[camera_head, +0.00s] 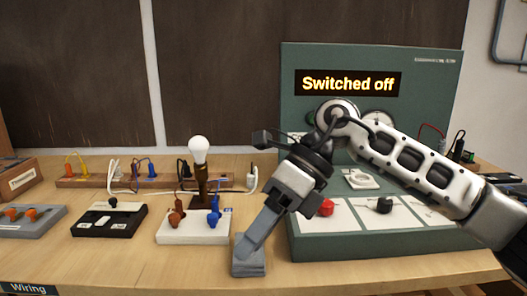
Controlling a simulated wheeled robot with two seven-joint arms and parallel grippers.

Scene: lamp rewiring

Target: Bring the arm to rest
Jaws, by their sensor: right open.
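My right arm comes in from the right, across the front of the green test panel (400,75). My right gripper (249,262) points down and to the left, between the lamp's white base (190,237) and the panel's lower front. It is open, with nothing visible in it. The fingers overlap in this view, so the gap between them is hard to see, and I cannot tell whether the tips touch the table. My left gripper is not in view.
The lamp's bulb (199,150) stands upright and looks unlit. The panel's display (347,83) reads "Switched off". A black-and-white box (108,220) and a grey block (25,221) with orange connectors stand left. A wooden rack (75,182) holds wires behind.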

